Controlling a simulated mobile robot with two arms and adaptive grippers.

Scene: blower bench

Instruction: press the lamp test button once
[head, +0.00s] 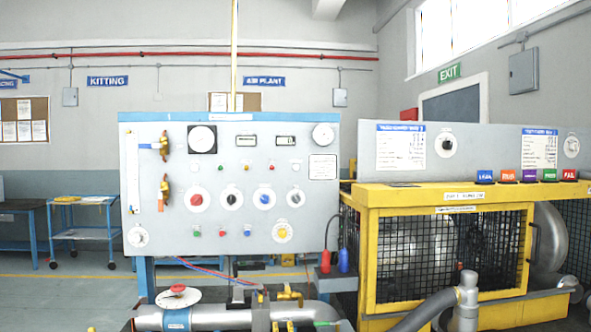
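The blower control panel (310,258) stands upright at the centre left in the head view. On it is a row of large round controls: red (196,200), black (232,198), blue (264,199) and grey (296,198). Below them are small green (197,232), red (222,233) and blue (247,233) buttons and a larger yellow button (283,232). Small coloured lamps or buttons also sit above the row. The labels are too small to read, so I cannot tell which is the lamp test button. Neither gripper is in view.
A yellow caged blower enclosure (455,203) stands right of the panel, with coloured tags (530,176) on top. Grey pipework with a red-topped valve (178,289) runs low in front of the panel. Blue carts (85,201) stand back left on open floor.

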